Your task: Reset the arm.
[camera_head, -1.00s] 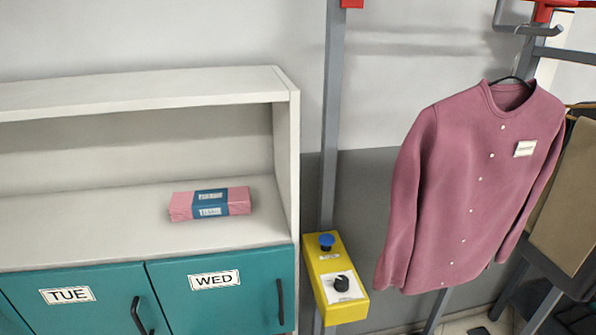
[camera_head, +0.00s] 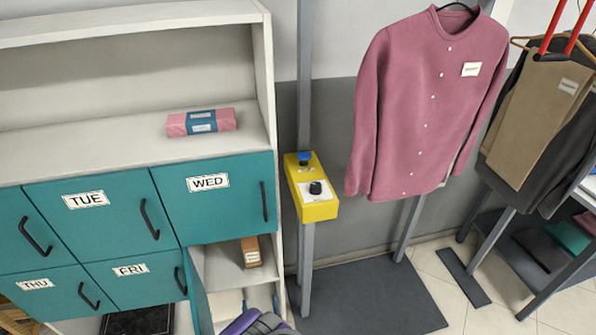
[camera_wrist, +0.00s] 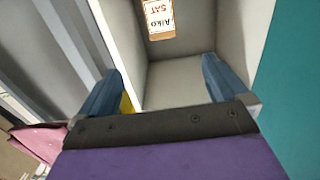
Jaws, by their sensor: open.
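My gripper (camera_wrist: 163,65) is open in the wrist view, with two blue fingers spread apart and nothing between them. Beyond the fingers is the pale inside of an open cubby, with a brown package (camera_wrist: 160,20) labelled "Aiko SAT" at the top of the picture. In the head view the purple and grey end of my arm shows at the bottom edge, below the open cubby (camera_head: 226,273) under the WED door. The brown package (camera_head: 251,252) stands in that cubby.
Teal doors marked TUE (camera_head: 87,200), WED (camera_head: 208,182), THU and FRI are shut. A pink wrapped bundle (camera_head: 201,122) lies on the shelf above. A yellow control box (camera_head: 317,205) is on a post at right. A pink shirt (camera_head: 425,110) hangs beyond it.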

